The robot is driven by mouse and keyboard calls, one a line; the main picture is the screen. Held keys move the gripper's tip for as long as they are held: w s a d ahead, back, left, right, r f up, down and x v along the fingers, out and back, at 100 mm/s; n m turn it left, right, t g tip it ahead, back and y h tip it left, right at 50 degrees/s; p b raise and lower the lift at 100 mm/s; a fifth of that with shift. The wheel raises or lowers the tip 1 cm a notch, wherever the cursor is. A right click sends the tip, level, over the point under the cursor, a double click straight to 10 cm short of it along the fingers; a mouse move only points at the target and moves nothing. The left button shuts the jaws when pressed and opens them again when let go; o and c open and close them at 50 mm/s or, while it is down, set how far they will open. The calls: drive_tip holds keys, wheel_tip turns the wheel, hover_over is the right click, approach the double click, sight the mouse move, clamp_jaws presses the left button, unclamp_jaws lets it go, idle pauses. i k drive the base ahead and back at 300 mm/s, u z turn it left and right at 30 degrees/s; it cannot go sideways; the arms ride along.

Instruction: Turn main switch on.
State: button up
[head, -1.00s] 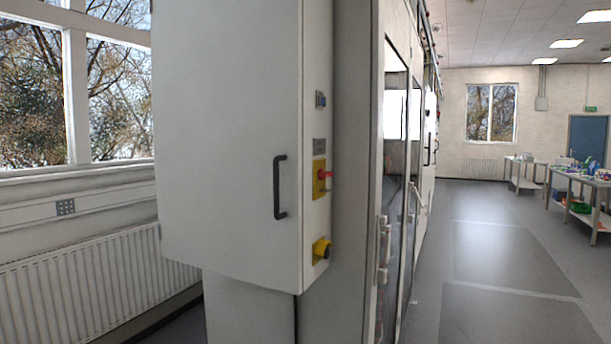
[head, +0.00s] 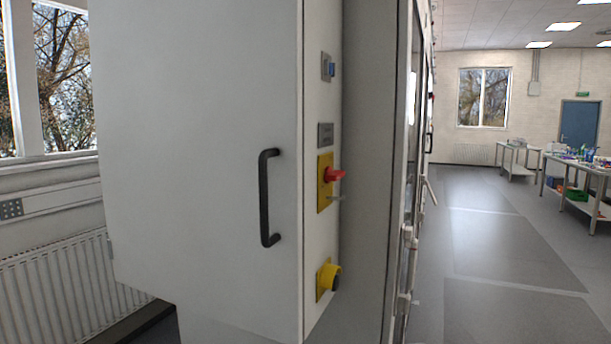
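The main switch looks to be the red rotary handle (head: 335,174) on a yellow plate (head: 324,196). It sits on the narrow side face of a light grey cabinet (head: 200,150), right of the cabinet's front. The handle sticks out toward the right; I cannot tell its position marking. A small metal piece juts out just below it. My gripper is not in view.
A black door handle (head: 265,198) is left of the switch. Glass-fronted doors run behind at right. The floor (head: 480,240) at right is clear; tables (head: 580,190) stand far back.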

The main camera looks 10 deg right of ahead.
sight(330, 174)
drive_tip(key=u, duration=1.85)
drive_tip(key=k, duration=1.65)
drive_tip(key=z, duration=1)
drive_tip(key=i, duration=1)
drive_tip(key=z, duration=0.05)
